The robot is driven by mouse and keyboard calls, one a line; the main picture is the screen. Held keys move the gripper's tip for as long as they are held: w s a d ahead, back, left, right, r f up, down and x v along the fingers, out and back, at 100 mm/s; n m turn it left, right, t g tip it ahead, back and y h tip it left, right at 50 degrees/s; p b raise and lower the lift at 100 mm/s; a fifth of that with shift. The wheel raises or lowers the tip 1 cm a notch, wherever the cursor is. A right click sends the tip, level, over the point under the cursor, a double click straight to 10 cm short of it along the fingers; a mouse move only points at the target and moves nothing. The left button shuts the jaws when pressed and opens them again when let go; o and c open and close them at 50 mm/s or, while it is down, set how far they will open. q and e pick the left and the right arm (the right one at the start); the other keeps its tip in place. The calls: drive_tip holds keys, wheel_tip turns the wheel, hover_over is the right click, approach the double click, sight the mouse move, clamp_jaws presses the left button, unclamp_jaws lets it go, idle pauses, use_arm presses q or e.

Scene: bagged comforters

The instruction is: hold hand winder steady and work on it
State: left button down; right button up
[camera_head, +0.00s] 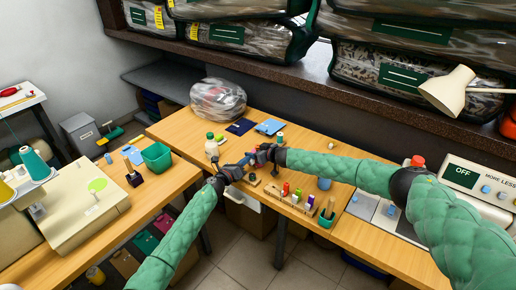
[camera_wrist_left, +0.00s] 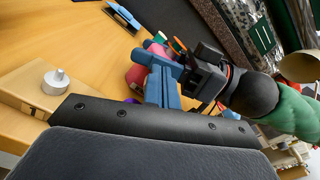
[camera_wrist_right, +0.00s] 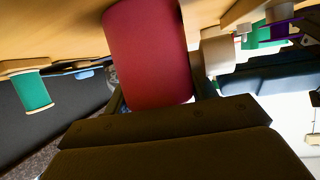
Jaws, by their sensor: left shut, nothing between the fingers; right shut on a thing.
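My left gripper (camera_head: 222,174) is shut and empty near the table's front edge. My right gripper (camera_head: 250,161) is close to it, just to the right. A wooden block (camera_wrist_left: 30,92) with a silver knob (camera_wrist_left: 56,79) shows in the left wrist view. Which part is the hand winder is not clear; the grippers hide much there.
A sewing machine (camera_head: 80,210) stands at left. A lamp (camera_head: 447,90) and control box (camera_head: 480,185) are at right.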

use_arm(q)
drive_tip(key=shift+s+a+r, duration=0.15)
drive_tip(key=shift+s+a, duration=0.25)
drive_tip(key=shift+v, duration=2.4)
drive_tip(key=c, duration=2.2)
unclamp_jaws()
